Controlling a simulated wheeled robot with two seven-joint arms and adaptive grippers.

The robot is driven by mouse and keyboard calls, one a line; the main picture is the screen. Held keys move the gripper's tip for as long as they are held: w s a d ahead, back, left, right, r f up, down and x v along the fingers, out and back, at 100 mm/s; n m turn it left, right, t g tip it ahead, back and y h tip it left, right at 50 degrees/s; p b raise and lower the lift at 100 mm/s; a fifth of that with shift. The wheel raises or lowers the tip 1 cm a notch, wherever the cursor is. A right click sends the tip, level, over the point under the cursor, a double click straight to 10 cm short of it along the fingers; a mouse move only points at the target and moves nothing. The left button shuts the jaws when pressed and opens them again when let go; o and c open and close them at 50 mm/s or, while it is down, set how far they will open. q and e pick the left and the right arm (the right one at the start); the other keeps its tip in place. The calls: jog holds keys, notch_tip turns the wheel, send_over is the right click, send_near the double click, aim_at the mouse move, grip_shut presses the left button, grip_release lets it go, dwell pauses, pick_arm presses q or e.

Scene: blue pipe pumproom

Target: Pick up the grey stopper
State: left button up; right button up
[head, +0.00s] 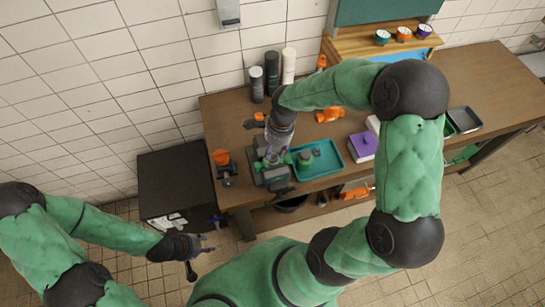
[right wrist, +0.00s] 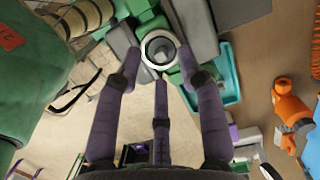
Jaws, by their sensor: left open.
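No thing in view is clearly the grey stopper. In the right wrist view, a round pale ring with a dark grey centre (right wrist: 159,48) sits by green and grey blocks; I cannot tell whether it is the stopper. My right gripper (right wrist: 160,66) has its purple fingers spread around that ring, apparently without gripping it. In the head view my right gripper (head: 271,156) points down over a grey and green fixture (head: 268,176) on the bench, and hides part of it. My left gripper (head: 207,244) is open and empty, off the bench's front left.
A teal tray (head: 333,171) with a small dark green piece lies right of the fixture on the wooden bench (head: 222,113). Dark and white cylinders (head: 288,66) stand behind. A purple box (head: 363,146) and orange parts (head: 331,114) lie nearby. A black cabinet (head: 172,173) stands left.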

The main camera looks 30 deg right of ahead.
aim_at(273, 157)
notch_tip(273, 157, down, 2)
jog(key=shift+w+a+f, duration=0.1)
jog(key=shift+a+f, duration=0.1)
jog(key=shift+f, duration=0.1)
jog(key=shift+s, duration=0.25)
grip_shut()
jog(key=shift+w, duration=0.1)
